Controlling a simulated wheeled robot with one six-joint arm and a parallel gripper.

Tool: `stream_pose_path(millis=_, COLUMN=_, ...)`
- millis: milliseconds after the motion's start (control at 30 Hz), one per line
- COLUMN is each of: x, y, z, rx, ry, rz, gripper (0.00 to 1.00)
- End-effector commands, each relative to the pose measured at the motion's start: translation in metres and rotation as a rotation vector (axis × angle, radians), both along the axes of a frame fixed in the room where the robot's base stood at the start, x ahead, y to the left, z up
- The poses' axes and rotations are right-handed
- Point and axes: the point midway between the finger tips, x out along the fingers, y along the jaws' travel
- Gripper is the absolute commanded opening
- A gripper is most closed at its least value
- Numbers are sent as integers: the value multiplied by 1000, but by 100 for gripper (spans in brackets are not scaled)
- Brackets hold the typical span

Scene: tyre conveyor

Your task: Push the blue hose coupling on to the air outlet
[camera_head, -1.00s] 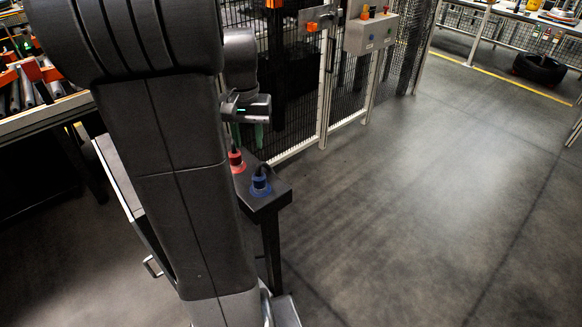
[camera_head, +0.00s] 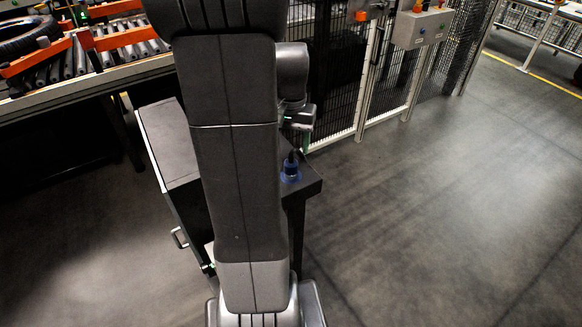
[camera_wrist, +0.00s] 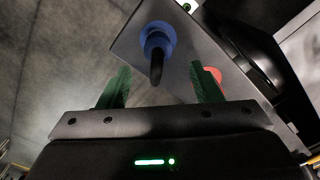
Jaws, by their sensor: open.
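The blue hose coupling (camera_head: 291,172) stands upright on the small dark stand (camera_head: 312,184), with a dark hose end rising from its top. The wrist view also shows the blue coupling (camera_wrist: 158,40), ahead of my gripper (camera_wrist: 160,84) and roughly between the lines of its two green fingers. A red coupling (camera_wrist: 213,74) shows partly in the wrist view, beyond the right finger. In the head view my gripper (camera_head: 303,146) is just above and behind the blue coupling, partly hidden by my arm. I cannot make out the air outlet.
A roller conveyor (camera_head: 60,80) with orange guides and a tyre (camera_head: 25,38) is at the upper left. A mesh fence (camera_head: 335,95) stands behind the stand, with a grey control box (camera_head: 420,27) on it. The floor to the right is clear.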

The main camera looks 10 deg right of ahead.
Motion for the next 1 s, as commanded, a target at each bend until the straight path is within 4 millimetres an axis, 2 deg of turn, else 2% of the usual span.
stream_pose_path(millis=100, x=0, y=0, z=-17, rx=0, ry=3, rz=0, gripper=59)
stream_pose_path(millis=200, x=0, y=0, z=-24, rx=0, ry=2, rz=0, gripper=59)
stream_pose_path(millis=567, x=-1, y=0, z=-27, rx=0, ry=0, rz=0, gripper=59)
stream_pose_path(millis=833, x=-7, y=0, z=-63, rx=1, ry=4, rz=0, gripper=59)
stream_pose_path(millis=1000, x=-7, y=0, z=-76, rx=0, ry=1, rz=0, gripper=59)
